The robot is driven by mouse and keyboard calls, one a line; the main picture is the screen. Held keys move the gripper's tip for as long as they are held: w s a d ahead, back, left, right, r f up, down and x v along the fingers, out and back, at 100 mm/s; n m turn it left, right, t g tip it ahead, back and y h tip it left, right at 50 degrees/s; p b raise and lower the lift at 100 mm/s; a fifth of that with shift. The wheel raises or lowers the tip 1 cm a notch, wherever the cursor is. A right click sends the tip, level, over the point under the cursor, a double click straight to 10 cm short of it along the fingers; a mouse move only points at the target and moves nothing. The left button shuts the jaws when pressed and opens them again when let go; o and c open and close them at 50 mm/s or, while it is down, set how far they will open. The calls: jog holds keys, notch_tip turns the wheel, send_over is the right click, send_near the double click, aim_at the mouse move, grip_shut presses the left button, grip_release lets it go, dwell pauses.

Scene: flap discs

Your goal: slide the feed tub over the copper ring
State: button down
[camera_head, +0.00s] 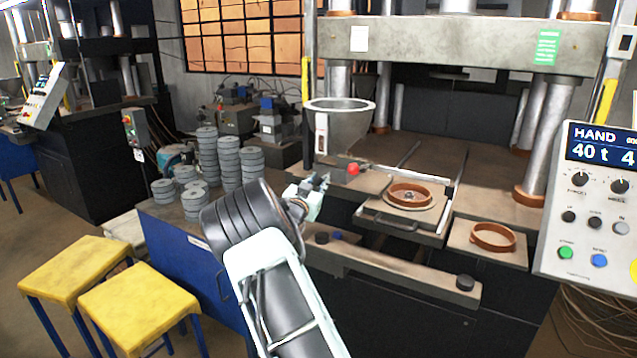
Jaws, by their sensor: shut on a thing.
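The feed tub (354,120) is a grey, wide-rimmed tub at the left side of the press bed. A red knob (353,169) shows at its lower right. My gripper (321,183) is shut at the tub's lower left side; the exact contact is hidden by the fingers. A copper ring (409,201) lies on a round plate in the sliding frame (402,226), to the right of the tub and apart from it. The tub is not above this ring. A second copper ring (492,243) lies on the ledge at the right.
Stacks of grey discs (207,155) stand on the blue bench at the left. The control panel (598,205) stands at the right. Press columns (545,140) flank the bed. Two yellow stools (138,308) stand at the lower left. The bed between tub and frame looks mostly clear.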

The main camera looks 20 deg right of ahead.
jog(key=shift+s+d+f+b, duration=0.25)
jog(key=shift+s+d+b, duration=0.15)
jog(key=shift+b, duration=0.15)
jog(key=s+d+b, duration=1.4)
jog(key=s+b, duration=0.3)
jog(key=s, duration=0.2)
jog(key=shift+d, duration=0.4)
jog(key=shift+s+d+r, duration=0.1)
jog(key=shift+s, duration=0.05)
jog(key=c, duration=1.7)
grip_release()
jog(key=shift+s, duration=0.1)
jog(key=shift+o, duration=0.2)
jog(key=shift+r, duration=0.1)
